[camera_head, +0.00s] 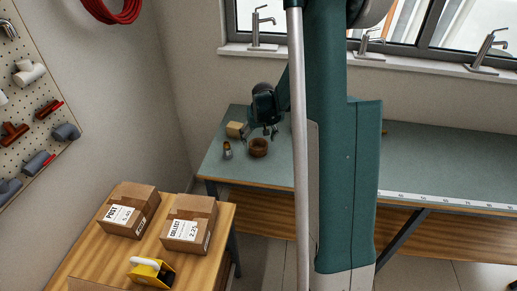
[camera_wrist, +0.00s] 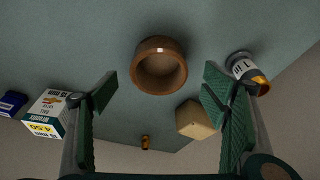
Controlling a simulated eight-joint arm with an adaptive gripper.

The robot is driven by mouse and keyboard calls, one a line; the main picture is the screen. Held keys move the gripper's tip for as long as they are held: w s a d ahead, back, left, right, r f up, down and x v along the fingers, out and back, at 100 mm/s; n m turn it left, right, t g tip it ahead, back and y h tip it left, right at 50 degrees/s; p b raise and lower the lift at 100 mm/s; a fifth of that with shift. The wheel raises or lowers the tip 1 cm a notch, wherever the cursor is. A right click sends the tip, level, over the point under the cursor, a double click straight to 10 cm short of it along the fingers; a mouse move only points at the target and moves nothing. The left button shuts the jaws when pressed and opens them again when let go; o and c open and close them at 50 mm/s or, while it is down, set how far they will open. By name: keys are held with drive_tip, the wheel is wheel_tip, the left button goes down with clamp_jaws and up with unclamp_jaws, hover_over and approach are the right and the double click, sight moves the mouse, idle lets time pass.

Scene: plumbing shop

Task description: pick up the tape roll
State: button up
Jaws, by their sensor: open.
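The tape roll, a brown ring with a small pale label, lies flat on the green bench top in the head view (camera_head: 258,148). In the wrist view it (camera_wrist: 160,48) is at the top centre, with its round hollow facing the camera. My gripper (camera_head: 270,131) is just above and beside it in the head view. In the wrist view my gripper (camera_wrist: 158,98) has its two green fingers wide apart, with nothing held. The roll appears ahead of the fingertips and is not gripped. The exact height gap cannot be told.
A tan block (camera_wrist: 196,120) and a grey-and-orange cylinder (camera_wrist: 247,70) lie near the right finger. A white-and-yellow box (camera_wrist: 46,113) is at left, and a small orange item (camera_wrist: 145,142) is below. The bench (camera_head: 440,165) has free room at right in the head view.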

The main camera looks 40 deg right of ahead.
sight(259, 144)
drive_tip(key=shift+f, duration=0.3)
drive_tip(key=shift+x, duration=2.5)
drive_tip(key=shift+d, duration=0.15)
drive_tip(key=c, duration=1)
